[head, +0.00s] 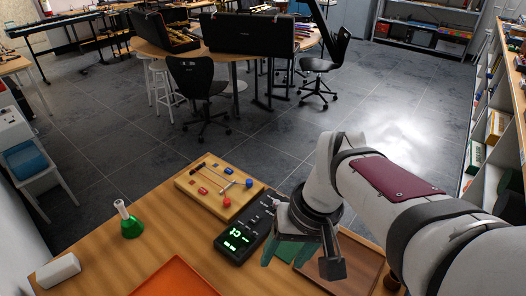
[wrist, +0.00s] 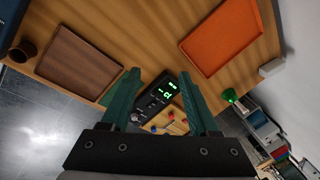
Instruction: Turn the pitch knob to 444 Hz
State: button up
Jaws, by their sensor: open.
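A black tuner box (head: 238,246) with lit green digits lies on the wooden table, left of my gripper in the head view. In the wrist view the tuner (wrist: 154,99) shows between my two green fingers. Its digits are too small to read surely. Small light marks show on its face, but I cannot tell which is the pitch knob. My gripper (wrist: 160,75) is open, its fingers apart with nothing held. In the head view my gripper (head: 285,254) hangs just right of the tuner, and my wrist covers part of the area there.
A wooden board (head: 186,184) with colored pieces lies behind the tuner. An orange tray (head: 170,280) is at the front, a brown tray (head: 352,270) at right. A green flask (head: 130,226) and white block (head: 58,271) stand at left. A dark cup (wrist: 22,52) shows in the wrist view.

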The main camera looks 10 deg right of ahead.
jog(key=w+d+f+n+t, duration=0.1)
jog(key=w+d+f+n, duration=0.15)
jog(key=w, duration=0.65)
jog(key=w+d+f+n+t, duration=0.15)
jog(key=w+d+n, duration=0.25)
jog(key=w, duration=0.4)
jog(key=w+d+f+n, duration=0.3)
jog(key=w, duration=0.6)
jog(key=shift+y, duration=0.4)
jog(key=x, duration=1.5)
jog(key=shift+a+f, duration=0.15)
jog(key=shift+f, duration=0.1)
grip_shut()
